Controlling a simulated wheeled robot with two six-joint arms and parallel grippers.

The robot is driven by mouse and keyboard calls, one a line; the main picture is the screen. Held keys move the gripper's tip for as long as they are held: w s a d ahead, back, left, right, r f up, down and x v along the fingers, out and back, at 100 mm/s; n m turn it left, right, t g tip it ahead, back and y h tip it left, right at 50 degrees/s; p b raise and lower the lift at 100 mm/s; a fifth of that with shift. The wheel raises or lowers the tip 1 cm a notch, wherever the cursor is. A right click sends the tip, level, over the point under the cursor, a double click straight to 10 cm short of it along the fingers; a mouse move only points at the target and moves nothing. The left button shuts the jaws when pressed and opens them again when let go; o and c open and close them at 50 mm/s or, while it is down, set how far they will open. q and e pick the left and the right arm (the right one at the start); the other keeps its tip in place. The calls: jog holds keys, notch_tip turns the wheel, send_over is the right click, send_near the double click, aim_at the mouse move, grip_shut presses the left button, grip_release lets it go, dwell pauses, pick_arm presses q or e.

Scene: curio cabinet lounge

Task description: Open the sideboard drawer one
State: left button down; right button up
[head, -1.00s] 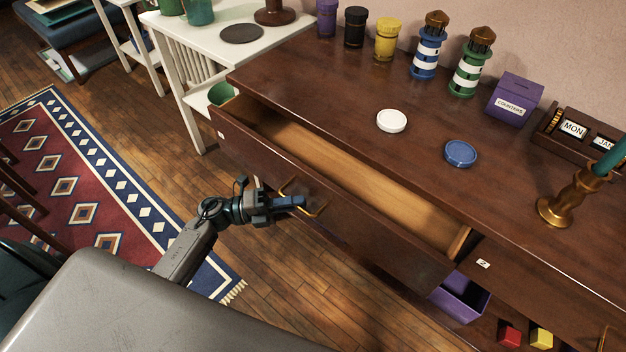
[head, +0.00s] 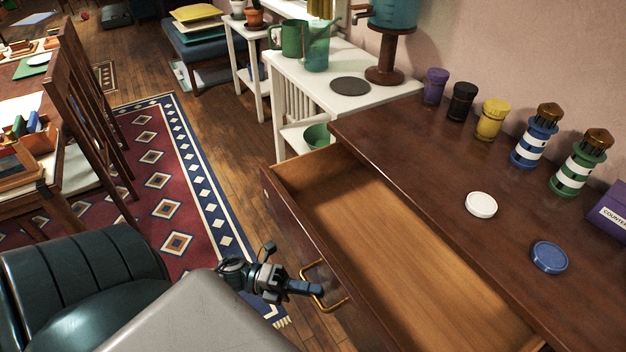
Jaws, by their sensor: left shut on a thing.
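The sideboard (head: 420,180) is dark brown wood and fills the right of the head view. Its left drawer (head: 390,245) stands far open, and its pale wooden inside looks empty. The drawer's brass handle (head: 326,290) is on the front panel. My left gripper (head: 303,287) is at this handle, its blue fingers shut on the handle bar. The lower right end of the drawer is cut off by the picture edge. My right gripper is not in view.
A white lid (head: 481,205), a blue lid (head: 549,257), jars and two lighthouse figures (head: 535,137) stand on the sideboard top. A white side table (head: 345,75) is beyond it. A dark green chair (head: 85,280) and patterned rug (head: 165,190) are at left.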

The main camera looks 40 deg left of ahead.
pick_arm(q)
jog(key=c, duration=1.5)
grip_release()
jog(key=shift+a, duration=0.1)
